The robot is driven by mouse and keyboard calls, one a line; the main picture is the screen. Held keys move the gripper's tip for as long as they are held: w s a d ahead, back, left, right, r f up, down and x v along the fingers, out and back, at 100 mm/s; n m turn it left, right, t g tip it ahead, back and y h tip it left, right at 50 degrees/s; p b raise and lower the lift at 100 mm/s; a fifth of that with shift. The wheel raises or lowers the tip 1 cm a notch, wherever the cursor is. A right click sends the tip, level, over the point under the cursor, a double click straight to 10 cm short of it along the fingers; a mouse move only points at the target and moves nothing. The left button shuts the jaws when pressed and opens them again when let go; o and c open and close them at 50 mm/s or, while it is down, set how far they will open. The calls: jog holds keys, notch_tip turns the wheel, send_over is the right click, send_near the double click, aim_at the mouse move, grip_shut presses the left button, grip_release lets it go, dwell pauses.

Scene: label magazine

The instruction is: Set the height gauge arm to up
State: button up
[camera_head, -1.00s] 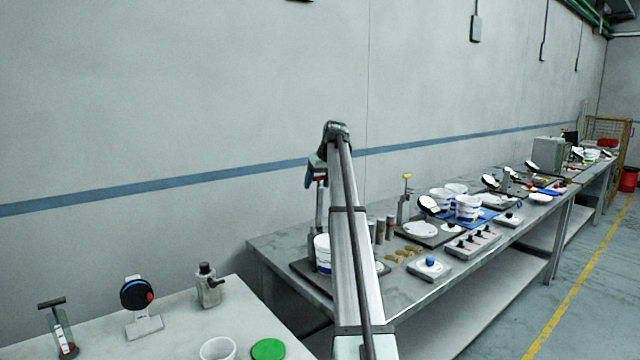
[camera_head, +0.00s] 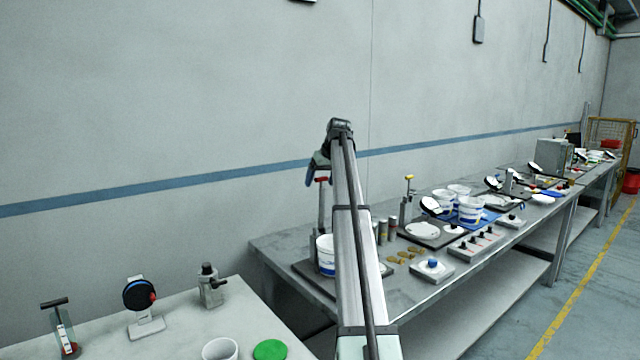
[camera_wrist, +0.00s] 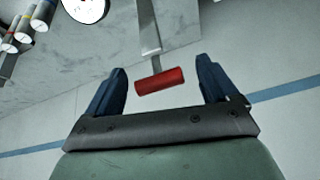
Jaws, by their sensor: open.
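A grey upright arm with a red cylindrical handle (camera_head: 323,180) stands at the near left end of the long bench, behind a white and blue tub. I take it for the height gauge arm; its base is mostly hidden. In the wrist view the red handle (camera_wrist: 160,81) lies crosswise between my open blue fingers, with a gap on each side. A flat grey bar (camera_wrist: 147,25) leads to the handle. My gripper (camera_wrist: 160,72) is open and holds nothing. In the head view my gripper (camera_head: 313,176) is beside the handle, partly hidden by my arm.
A white and blue tub (camera_head: 325,256) stands near the handle's post. Another post with a yellow handle (camera_head: 409,178) stands further right, by a round white plate (camera_head: 422,230). A switch box (camera_head: 474,243) and a blue-knob box (camera_head: 432,268) line the front edge. A wall rises behind.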

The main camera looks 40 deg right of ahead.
jog(key=v, duration=1.2)
jog(key=shift+s+r, duration=0.1)
